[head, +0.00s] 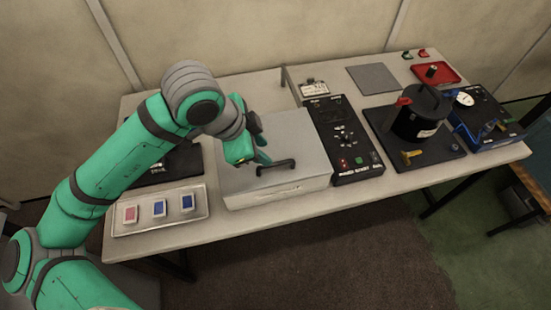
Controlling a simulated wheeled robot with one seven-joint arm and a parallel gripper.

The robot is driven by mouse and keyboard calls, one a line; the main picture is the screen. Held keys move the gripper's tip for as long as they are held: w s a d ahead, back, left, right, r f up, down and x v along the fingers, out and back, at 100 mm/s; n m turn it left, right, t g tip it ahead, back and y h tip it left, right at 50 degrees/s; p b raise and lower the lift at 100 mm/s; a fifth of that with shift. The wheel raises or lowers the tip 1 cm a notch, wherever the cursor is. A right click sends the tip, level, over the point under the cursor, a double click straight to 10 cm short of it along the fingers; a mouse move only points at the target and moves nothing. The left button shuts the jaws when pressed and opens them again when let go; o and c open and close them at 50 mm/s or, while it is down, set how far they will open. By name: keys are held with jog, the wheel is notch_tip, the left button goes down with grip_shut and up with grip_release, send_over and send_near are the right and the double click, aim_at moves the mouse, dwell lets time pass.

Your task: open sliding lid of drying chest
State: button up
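The drying chest is a pale grey box (305,143) on the table, with a flat lid that looks closed. A black bar handle (277,167) stands on the lid near its front edge. My gripper (263,159) points down over the lid, just behind and left of the handle. Whether it touches the handle or lid I cannot tell. Its fingers are small and partly hidden by the green hand, so their opening is unclear. My wrist covers the back left part of the lid.
Left of the chest is a tray (203,211) with one red and two blue pieces. A black control panel (352,172) stands close to its right. Farther right are a black cylinder (420,122), a blue device (490,127) and a red tray (451,70).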

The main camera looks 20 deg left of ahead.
aim_at(279, 163)
jog(key=x, duration=0.9)
jog(key=shift+w+d+f, duration=0.1)
jog(key=shift+w+f, duration=0.1)
jog(key=shift+f, duration=0.15)
grip_shut()
